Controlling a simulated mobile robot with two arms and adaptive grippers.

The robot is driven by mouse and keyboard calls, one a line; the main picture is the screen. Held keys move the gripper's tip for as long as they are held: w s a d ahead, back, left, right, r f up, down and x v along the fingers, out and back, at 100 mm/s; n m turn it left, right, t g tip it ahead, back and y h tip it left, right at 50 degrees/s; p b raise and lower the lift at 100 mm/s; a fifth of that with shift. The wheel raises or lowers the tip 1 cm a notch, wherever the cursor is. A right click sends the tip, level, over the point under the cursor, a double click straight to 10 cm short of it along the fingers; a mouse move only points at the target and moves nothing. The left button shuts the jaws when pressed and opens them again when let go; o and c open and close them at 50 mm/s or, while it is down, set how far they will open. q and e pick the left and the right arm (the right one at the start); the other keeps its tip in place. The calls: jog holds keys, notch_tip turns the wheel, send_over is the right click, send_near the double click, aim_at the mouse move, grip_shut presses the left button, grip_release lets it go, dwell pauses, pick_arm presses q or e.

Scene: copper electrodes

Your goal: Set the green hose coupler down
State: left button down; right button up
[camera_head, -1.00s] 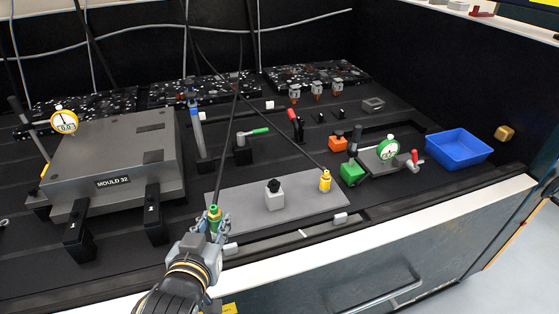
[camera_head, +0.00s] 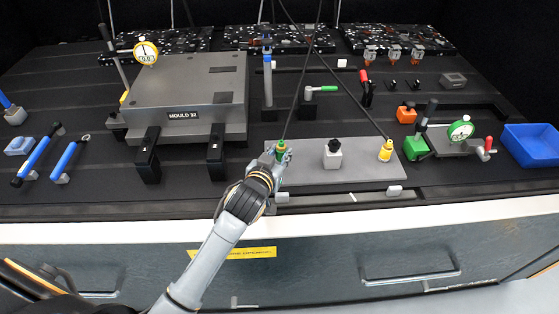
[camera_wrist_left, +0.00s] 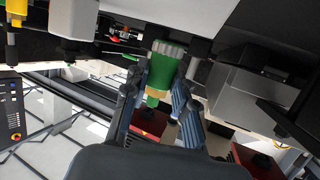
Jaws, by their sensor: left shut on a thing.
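The green hose coupler (camera_head: 281,148) stands roughly upright at the left end of the grey plate (camera_head: 315,176), with a dark hose running up from it. My left gripper (camera_head: 279,161) is shut on it. In the left wrist view the green coupler (camera_wrist_left: 166,66) sits between the two fingers (camera_wrist_left: 157,93). I cannot tell whether its lower end touches the plate; the gripper hides it. A yellow coupler (camera_head: 386,151) with its own hose stands at the plate's right end. My right gripper is not in view.
A grey block with a black knob (camera_head: 332,155) stands mid-plate. The mould (camera_head: 190,98) with black clamps is to the left. A green block (camera_head: 416,148), a dial gauge (camera_head: 461,130) and a blue tray (camera_head: 532,145) are to the right.

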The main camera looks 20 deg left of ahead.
aim_at(280, 162)
pick_arm(q)
notch_tip(280, 162, down, 2)
jog(key=shift+f, duration=0.25)
jog(key=shift+s+f, duration=0.1)
jog(key=shift+f, duration=0.05)
jog(key=shift+f, duration=0.1)
jog(key=shift+f, duration=0.15)
jog(key=c, duration=1.1)
grip_release()
